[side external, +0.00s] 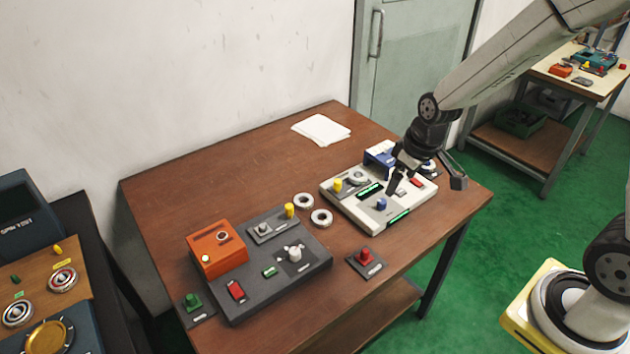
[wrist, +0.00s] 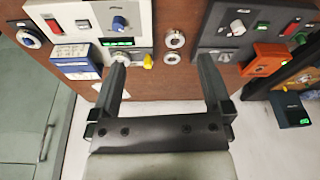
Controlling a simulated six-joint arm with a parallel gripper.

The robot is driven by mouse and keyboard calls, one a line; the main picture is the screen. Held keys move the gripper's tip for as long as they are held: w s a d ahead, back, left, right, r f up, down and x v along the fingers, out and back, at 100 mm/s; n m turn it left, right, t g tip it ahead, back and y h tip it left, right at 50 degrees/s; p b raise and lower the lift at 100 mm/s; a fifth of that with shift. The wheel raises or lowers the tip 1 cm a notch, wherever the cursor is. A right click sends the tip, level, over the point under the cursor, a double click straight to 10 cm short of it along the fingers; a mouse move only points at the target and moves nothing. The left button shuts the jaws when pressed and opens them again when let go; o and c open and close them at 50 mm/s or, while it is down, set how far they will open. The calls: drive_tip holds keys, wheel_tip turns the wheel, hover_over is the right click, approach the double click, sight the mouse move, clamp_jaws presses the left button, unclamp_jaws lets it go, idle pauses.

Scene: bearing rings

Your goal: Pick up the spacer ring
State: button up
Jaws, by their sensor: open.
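Two loose pale rings with dark centres lie on the brown table between the two panels. The nearer ring (side external: 321,217) also shows in the wrist view (wrist: 174,40); the farther ring (side external: 304,200) shows there too (wrist: 172,58). I cannot tell which of them is the spacer ring. My gripper (side external: 425,182) is open and empty above the right part of the white panel, right of both rings. In the wrist view, the rings appear beyond the gap between the fingertips (wrist: 163,62), apart from both fingers.
The white panel (side external: 370,218) has knobs, a pale ring and a blue block (side external: 380,153). The dark panel (side external: 316,268) carries an orange box (side external: 218,250), a yellow knob and switches. A red-knobbed block (side external: 366,260) stands in front. Papers (side external: 321,129) lie at the back; the back left is clear.

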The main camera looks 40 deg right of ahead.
drive_tip(key=w+d+f+n+y, duration=0.1)
drive_tip(key=w+d+f, duration=0.15)
drive_tip(key=w, duration=0.25)
drive_tip(key=w+d+f+n, duration=0.1)
drive_tip(key=w+d, duration=0.2)
drive_tip(key=w, duration=0.2)
drive_tip(key=n+t+y, duration=0.1)
drive_tip(key=n, duration=0.3)
approach(358, 175)
drive_tip(key=shift+f, duration=0.25)
drive_tip(key=shift+x, duration=3.85)
drive_tip(key=shift+c, duration=0.2)
drive_tip(key=c, duration=1.2)
drive_tip(key=shift+r, duration=0.2)
